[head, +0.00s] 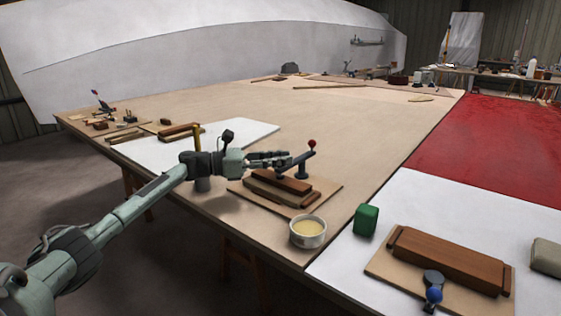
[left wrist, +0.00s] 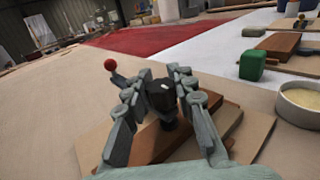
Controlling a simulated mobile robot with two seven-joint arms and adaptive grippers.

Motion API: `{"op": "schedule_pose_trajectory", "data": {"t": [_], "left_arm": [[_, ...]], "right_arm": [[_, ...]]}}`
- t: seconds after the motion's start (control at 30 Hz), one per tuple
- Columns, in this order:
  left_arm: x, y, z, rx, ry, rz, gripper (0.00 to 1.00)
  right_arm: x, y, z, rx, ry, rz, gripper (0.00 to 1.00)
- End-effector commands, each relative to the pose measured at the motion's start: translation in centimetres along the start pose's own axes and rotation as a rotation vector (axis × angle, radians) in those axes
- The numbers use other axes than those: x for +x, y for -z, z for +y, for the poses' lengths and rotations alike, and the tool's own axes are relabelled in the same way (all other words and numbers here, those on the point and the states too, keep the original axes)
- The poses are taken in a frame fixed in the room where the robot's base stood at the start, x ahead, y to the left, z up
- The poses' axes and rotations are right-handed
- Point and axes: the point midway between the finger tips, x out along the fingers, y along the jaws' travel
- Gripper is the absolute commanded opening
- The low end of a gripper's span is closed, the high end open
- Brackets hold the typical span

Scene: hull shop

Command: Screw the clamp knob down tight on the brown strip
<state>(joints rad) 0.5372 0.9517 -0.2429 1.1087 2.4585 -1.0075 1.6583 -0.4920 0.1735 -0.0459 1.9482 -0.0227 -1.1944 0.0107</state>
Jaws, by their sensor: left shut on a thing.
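The brown strip (head: 290,184) lies on a paler wooden block on a board; it also shows below the fingers in the left wrist view (left wrist: 150,143). A clamp with a red ball (head: 311,143) on its lever stands at the strip's far side; the ball shows at left in the left wrist view (left wrist: 110,65). My left gripper (head: 283,160) is above the strip. In the left wrist view its fingers are shut around the dark clamp knob (left wrist: 160,95). The knob's lower end and its contact with the strip are hard to make out. My right gripper is not in view.
A tub of pale paste (head: 308,232) stands close to the board's front right corner. A green block (head: 366,219) is beyond it. Another board with a brown block (head: 450,262) and a blue-balled clamp (head: 434,295) lies at right.

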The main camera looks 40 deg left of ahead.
Motion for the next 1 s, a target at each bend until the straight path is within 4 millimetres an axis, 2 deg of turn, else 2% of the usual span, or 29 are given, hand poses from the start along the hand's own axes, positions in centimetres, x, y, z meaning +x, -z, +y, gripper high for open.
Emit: {"op": "schedule_pose_trajectory", "data": {"t": [0.37, 0.4, 0.57, 0.87, 1.0], "left_arm": [[0.0, 0.0, 0.0, 0.001, 0.004, 0.0, 0.0], [0.0, 0.0, 0.0, 0.001, 0.004, 0.0, 0.28], [0.0, -0.1, 0.0, 0.001, 0.003, -0.001, 0.48], [-0.1, 0.0, 0.0, 0.001, 0.003, -0.001, 0.48], [-1.2, 0.1, 0.1, -0.001, 0.001, 0.0, 0.48]], "right_arm": [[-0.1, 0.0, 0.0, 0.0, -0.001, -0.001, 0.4], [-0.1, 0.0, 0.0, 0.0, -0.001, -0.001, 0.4], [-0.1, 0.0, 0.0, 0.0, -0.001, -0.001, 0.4], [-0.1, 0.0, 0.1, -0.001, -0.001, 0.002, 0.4], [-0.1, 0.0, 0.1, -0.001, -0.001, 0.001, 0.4]]}}
